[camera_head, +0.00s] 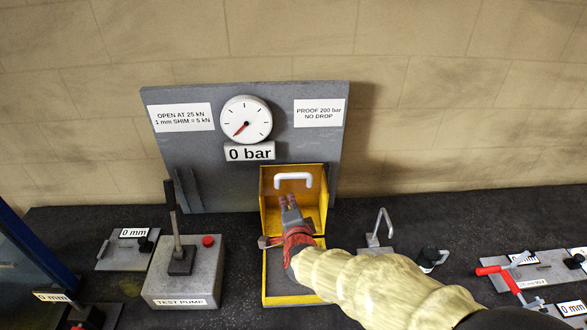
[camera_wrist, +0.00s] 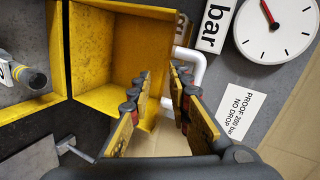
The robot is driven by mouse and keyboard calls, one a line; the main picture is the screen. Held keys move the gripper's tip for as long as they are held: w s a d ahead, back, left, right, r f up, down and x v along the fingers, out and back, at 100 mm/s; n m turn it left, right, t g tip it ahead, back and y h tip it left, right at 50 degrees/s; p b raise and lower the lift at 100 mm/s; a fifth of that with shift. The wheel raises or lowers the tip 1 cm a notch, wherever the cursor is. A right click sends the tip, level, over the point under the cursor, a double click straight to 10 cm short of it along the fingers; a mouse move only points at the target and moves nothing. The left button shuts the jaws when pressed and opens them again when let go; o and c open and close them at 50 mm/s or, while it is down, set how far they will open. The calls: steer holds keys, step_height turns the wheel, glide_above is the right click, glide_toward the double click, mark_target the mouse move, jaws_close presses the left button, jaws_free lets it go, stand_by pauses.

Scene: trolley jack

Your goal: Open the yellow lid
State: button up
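The yellow lid (camera_head: 311,209) stands raised at the back of a yellow-rimmed box (camera_head: 293,299), with its hollow inside facing me. Its white handle (camera_head: 294,177) shows at the lid's top edge. In the wrist view the lid (camera_wrist: 105,50) fills the upper left, and the handle (camera_wrist: 197,68) sticks out past its edge, partly hidden by a finger. My gripper (camera_head: 288,201) is in front of the lid, just below the handle. In the wrist view its fingers (camera_wrist: 161,72) are apart, with nothing clearly held between them. I cannot tell whether a finger touches the lid or handle.
A grey panel with a gauge (camera_head: 246,119) reading 0 bar stands behind the lid. A test pump (camera_head: 190,270) with an upright lever is left of the box. A metal hook (camera_head: 379,230) and red-handled tool (camera_head: 497,268) are to the right.

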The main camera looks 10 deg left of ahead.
step_height(320, 180, up, 5)
steer(key=w+d+m+t, duration=0.2)
steer(key=m, duration=0.1)
glide_toward(294, 170)
steer(key=shift+h, duration=0.3)
steer(key=w, duration=0.2)
steer(key=w+a, duration=0.1)
steer(key=w+a+r, duration=0.1)
steer(key=w, duration=0.1)
steer(key=shift+w+a+r, duration=0.1)
steer(key=shift+w+a, duration=0.05)
steer(key=shift+w, duration=0.15)
steer(key=shift+c, duration=0.5)
jaws_close()
